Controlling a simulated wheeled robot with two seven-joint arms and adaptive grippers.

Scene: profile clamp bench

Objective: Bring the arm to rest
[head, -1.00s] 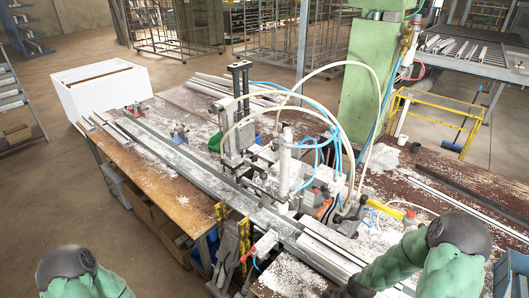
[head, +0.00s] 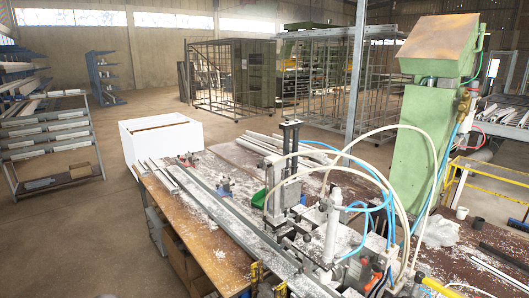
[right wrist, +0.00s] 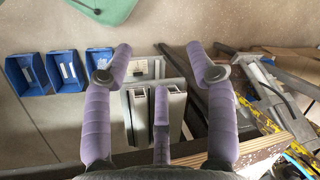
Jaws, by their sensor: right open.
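My right gripper (right wrist: 159,65) shows in the right wrist view with its purple fingers spread wide and nothing between the tips. Behind and below the fingers are the ends of metal profiles (right wrist: 172,112) at a bench edge. Neither gripper nor arm shows in the head view now. The clamp bench (head: 205,240) with its wooden top stands in the lower middle of the head view. The clamp unit (head: 288,190), with hoses, stands on it over a long metal profile rail (head: 215,205).
A white box (head: 160,140) stands behind the bench's left end. A green machine column (head: 425,130) rises at the right. Blue bins (right wrist: 65,70) show in the right wrist view. Open floor (head: 60,230) lies left of the bench. Wire cages (head: 230,75) stand at the back.

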